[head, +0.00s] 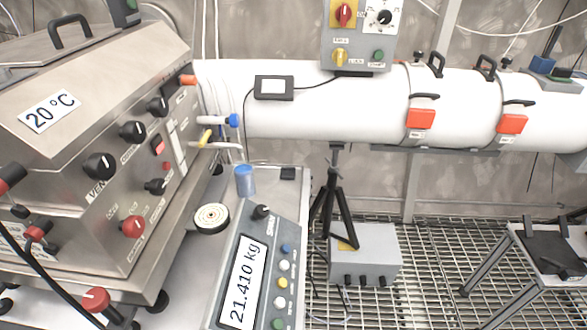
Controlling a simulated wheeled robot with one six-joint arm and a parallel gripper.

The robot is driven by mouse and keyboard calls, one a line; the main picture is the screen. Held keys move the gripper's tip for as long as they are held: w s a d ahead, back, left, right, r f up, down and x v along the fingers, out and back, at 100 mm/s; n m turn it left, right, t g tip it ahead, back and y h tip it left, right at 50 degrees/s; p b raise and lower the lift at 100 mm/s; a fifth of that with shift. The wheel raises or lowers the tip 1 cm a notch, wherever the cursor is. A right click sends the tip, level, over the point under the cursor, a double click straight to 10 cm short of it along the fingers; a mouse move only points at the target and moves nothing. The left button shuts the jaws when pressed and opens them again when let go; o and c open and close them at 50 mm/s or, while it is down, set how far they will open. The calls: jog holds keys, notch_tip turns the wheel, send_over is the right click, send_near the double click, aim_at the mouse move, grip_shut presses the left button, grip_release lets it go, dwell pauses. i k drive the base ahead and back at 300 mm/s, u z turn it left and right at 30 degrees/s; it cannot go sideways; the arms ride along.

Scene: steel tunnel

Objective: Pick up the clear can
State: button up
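A small upright can (245,181) with a blue top and a pale, see-through-looking blue body stands at the back of the grey bench, left of centre in the head view. It is the only thing here that looks like the clear can. A round cream-coloured disc (211,217) lies just in front of it to the left. My gripper is not in view, and nothing is seen touching the can.
A steel machine with knobs (100,150) stands close on the left. A scale display (243,283) reading 21.410 kg is in front of the can. A white horizontal pipe (330,115) runs behind. A tripod (335,205) and grey box (362,255) stand on the grated floor to the right.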

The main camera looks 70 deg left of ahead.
aim_at(243, 171)
jog(key=i, duration=1.95)
jog(key=u, duration=3.4)
jog(key=i, duration=1.45)
